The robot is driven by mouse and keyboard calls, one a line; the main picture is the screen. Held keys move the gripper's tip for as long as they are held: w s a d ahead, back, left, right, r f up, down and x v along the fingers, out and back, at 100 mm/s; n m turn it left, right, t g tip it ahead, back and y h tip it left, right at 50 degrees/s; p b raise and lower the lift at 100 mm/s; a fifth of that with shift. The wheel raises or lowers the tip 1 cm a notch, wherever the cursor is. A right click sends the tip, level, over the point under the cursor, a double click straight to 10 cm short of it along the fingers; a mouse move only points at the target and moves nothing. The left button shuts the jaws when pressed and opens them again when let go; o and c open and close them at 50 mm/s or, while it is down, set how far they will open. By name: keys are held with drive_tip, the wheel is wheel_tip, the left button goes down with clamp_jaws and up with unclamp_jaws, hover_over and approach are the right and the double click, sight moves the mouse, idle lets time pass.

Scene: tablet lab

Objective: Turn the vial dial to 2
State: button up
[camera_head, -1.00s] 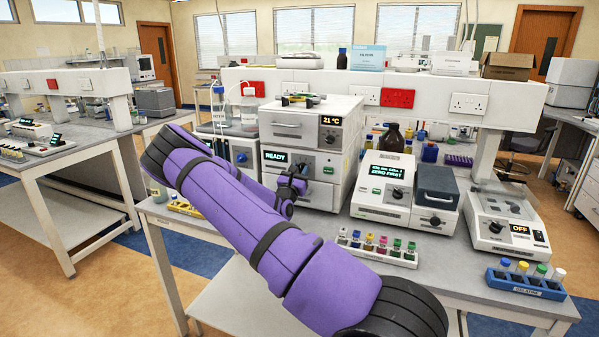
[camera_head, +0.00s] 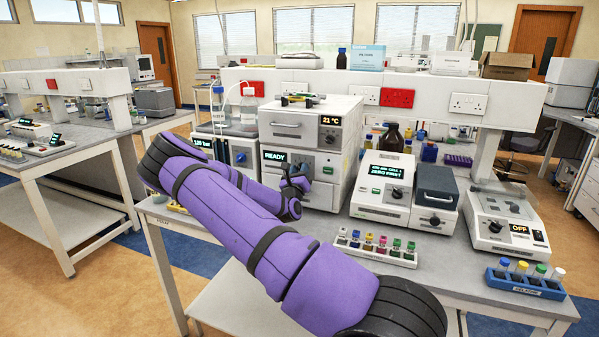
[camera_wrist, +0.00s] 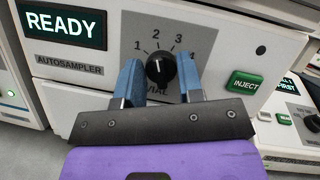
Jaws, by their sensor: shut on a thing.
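The vial dial (camera_wrist: 161,70) is a round black knob on the white autosampler front panel, with the numbers 1, 2 and 3 above it. A pale mark at the knob's top edge faces roughly toward the 2. My gripper (camera_wrist: 160,64) is shut on the dial, one blue finger on each side of it. In the head view my gripper (camera_head: 297,184) is at the autosampler (camera_head: 318,196), and the dial is mostly hidden there.
The READY display (camera_wrist: 64,27) is left of the dial, and the green INJECT button (camera_wrist: 244,83) is close on the right. A rack of coloured vials (camera_head: 376,247) stands on the bench in front. A device with a ZERO FIRST display (camera_head: 388,178) stands to the right.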

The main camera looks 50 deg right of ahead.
drive_tip(key=o, duration=0.9)
drive_tip(key=shift+a, duration=0.1)
drive_tip(key=v, duration=1)
drive_tip(key=shift+s+a+f, duration=0.2)
drive_tip(key=shift+a+f, duration=0.05)
